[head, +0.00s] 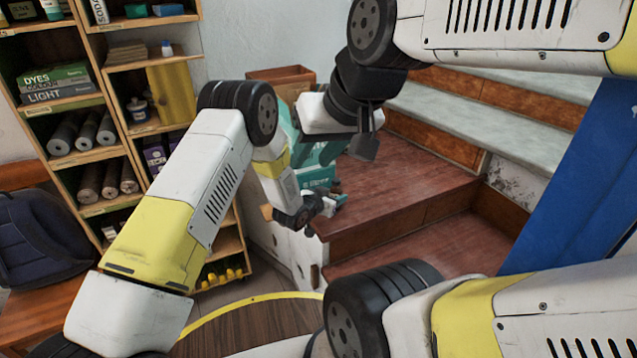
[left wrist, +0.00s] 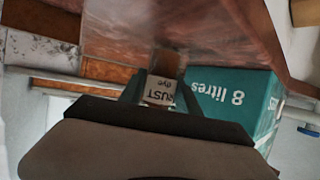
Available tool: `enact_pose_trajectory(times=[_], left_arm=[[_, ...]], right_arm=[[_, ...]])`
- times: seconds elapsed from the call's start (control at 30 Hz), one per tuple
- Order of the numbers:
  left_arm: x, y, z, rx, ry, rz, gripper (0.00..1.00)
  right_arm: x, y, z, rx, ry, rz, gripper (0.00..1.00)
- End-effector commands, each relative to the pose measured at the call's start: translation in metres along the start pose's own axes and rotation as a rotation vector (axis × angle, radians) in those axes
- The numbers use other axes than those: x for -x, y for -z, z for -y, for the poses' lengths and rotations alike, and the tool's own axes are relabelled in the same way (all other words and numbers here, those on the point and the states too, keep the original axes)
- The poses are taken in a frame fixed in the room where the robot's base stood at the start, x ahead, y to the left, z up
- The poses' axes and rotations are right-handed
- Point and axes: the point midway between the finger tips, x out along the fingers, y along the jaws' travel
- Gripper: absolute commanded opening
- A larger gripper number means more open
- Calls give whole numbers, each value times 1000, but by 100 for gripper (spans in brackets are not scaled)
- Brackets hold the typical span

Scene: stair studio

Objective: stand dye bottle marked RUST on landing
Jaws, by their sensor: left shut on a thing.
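My left gripper (head: 322,204) is at the left edge of the red-brown landing (head: 408,185). In the left wrist view, which is upside down, the left fingers (left wrist: 160,95) are shut on a small dye bottle (left wrist: 164,85) with a white label reading RUST dye. The bottle is upright like the printed box beside it. Its brown lower part is close to the landing surface (left wrist: 215,35); I cannot tell if it touches. My right gripper (head: 365,140) hangs above the landing, and its finger gap is not clear.
A teal box (left wrist: 240,100) marked 8 litres stands beside the bottle; it also shows in the head view (head: 318,174). Grey-topped stairs (head: 490,110) rise behind. A blue panel (head: 570,180) stands at the right. Shelves (head: 65,105) fill the left. The landing's middle is clear.

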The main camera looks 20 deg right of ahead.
Motion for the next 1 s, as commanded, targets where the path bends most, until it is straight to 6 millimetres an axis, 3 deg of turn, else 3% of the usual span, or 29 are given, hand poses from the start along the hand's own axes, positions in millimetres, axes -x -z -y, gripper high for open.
enact_pose_trajectory(times=[0.37,0.4,0.5,0.83,1.0], left_arm=[[-2,-5,1,0,1,-3,0],[-2,-4,0,0,1,-2,47],[-2,-4,0,0,1,-2,61],[-1,-2,0,-1,1,-3,61],[20,-2,2,2,2,0,61]], right_arm=[[0,0,0,0,0,0,36],[0,0,0,0,0,0,36],[0,0,0,0,0,0,36],[0,0,0,0,0,0,36],[0,0,0,0,0,0,36]])
